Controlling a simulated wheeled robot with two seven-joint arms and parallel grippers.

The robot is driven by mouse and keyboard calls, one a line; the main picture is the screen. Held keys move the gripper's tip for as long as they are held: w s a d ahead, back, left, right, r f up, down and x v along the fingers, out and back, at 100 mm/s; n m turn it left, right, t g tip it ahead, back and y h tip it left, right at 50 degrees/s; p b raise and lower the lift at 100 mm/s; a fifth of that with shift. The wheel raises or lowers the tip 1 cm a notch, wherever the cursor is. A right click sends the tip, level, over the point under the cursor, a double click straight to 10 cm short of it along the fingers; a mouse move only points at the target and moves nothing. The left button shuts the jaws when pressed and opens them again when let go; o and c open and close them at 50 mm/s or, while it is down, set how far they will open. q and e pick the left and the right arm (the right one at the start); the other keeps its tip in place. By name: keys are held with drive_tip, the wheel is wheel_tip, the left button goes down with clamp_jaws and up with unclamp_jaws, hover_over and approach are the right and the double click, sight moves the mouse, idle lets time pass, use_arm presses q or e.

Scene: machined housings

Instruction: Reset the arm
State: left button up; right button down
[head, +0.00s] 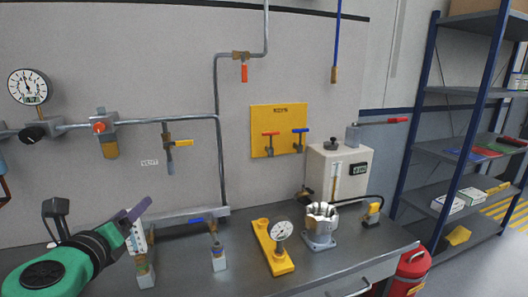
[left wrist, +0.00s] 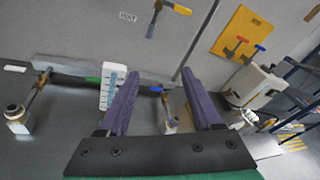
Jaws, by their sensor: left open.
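My left gripper (head: 136,212) is at the lower left in the head view, at the end of my green and black arm. Its two purple fingers stand apart in the left wrist view (left wrist: 159,74), and nothing is held between them. The fingers are above the bench, in front of the wall, near a small white scaled gauge (head: 138,240), which also shows behind the left finger in the left wrist view (left wrist: 107,91). I cannot tell if they touch it. My right gripper is not in view.
A grey bench (head: 198,276) carries a blue-handled valve (head: 218,258), a yellow base with a dial gauge (head: 273,247), a machined metal housing (head: 320,226) and a white box unit (head: 338,172). Pipes (head: 218,160) run along the wall. Shelves (head: 455,146) stand at right.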

use_arm(q)
drive_tip(key=s+d+f+n+g, duration=0.1)
drive_tip(key=d+f+n+g, duration=0.1)
drive_tip(key=f+n, duration=0.55)
drive_tip(key=s+d+f+n+g, duration=0.1)
drive_tip(key=d+f+n+g, duration=0.1)
drive_tip(key=f+n, duration=0.5)
drive_tip(key=s+f+n+g+h, duration=0.1)
drive_tip(key=s+f+n+g, duration=0.7)
drive_tip(key=s+f+n, duration=0.75)
drive_tip(key=s+f+m+g, duration=0.1)
drive_tip(key=s+f, duration=0.1)
drive_tip(key=f, duration=1.2)
drive_tip(key=s+f+m+g, duration=0.1)
drive_tip(key=s+f, duration=0.1)
drive_tip(key=f, duration=1.1)
drive_tip(key=s+a+f+g, duration=0.1)
drive_tip(key=s+a+f, duration=0.1)
drive_tip(key=s+f, duration=1.3)
drive_tip(key=shift+s+m, duration=0.3)
drive_tip(key=shift+s, duration=0.4)
drive_tip(key=shift+a, duration=0.1)
